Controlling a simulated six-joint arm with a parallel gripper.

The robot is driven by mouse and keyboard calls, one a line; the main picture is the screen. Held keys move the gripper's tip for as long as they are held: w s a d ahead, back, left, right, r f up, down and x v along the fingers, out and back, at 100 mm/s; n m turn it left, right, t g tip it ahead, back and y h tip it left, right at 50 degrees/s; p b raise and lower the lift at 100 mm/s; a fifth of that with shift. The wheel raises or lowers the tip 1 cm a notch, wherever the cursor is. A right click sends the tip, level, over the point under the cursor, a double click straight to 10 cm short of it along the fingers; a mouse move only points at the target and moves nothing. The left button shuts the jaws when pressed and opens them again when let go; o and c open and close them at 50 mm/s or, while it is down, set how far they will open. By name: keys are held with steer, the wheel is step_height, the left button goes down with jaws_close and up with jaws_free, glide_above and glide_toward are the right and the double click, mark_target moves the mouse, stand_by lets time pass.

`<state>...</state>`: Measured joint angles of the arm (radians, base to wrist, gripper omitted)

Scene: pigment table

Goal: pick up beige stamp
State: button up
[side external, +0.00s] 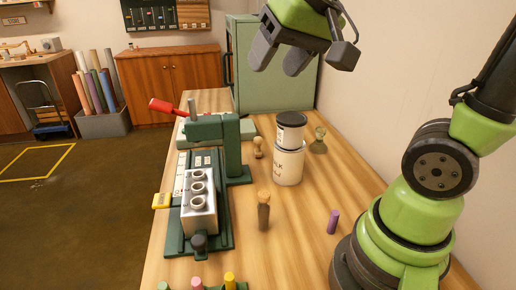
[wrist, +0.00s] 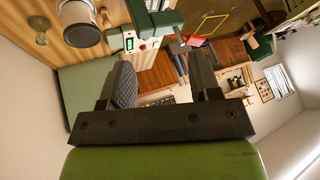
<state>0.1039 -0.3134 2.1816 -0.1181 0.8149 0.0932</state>
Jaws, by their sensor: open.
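A small beige stamp (side external: 258,147) with a rounded knob stands upright on the wooden table, between the green press and the white canister. What looks like the same beige stamp shows at the top of the wrist view (wrist: 105,17), next to the canister. My gripper (side external: 281,62) is high above the back of the table, open and empty, well apart from the stamp. In the wrist view its two fingers (wrist: 161,72) are spread with nothing between them.
The white canister with a dark lid (side external: 289,165) stands right of the stamp, an olive stamp-like object (side external: 319,139) behind it. The green press (side external: 225,145) is close on the left. A brown upright piece (side external: 264,211) and a purple cylinder (side external: 333,221) stand nearer.

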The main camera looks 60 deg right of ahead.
steer(key=w+d+f+m+g+h, duration=0.15)
steer(key=w+d+f, duration=0.25)
steer(key=w+d, duration=0.4)
steer(key=m+g+h, duration=0.1)
steer(key=g+h, duration=0.1)
glide_above(258, 146)
steer(key=f, duration=2.1)
steer(key=shift+s+a+f, duration=0.25)
steer(key=shift+s+f, duration=0.1)
steer(key=shift+f, duration=0.5)
steer(key=x, duration=0.5)
steer(key=shift+f, duration=0.45)
steer(key=shift+c, duration=0.2)
steer(key=c, duration=0.9)
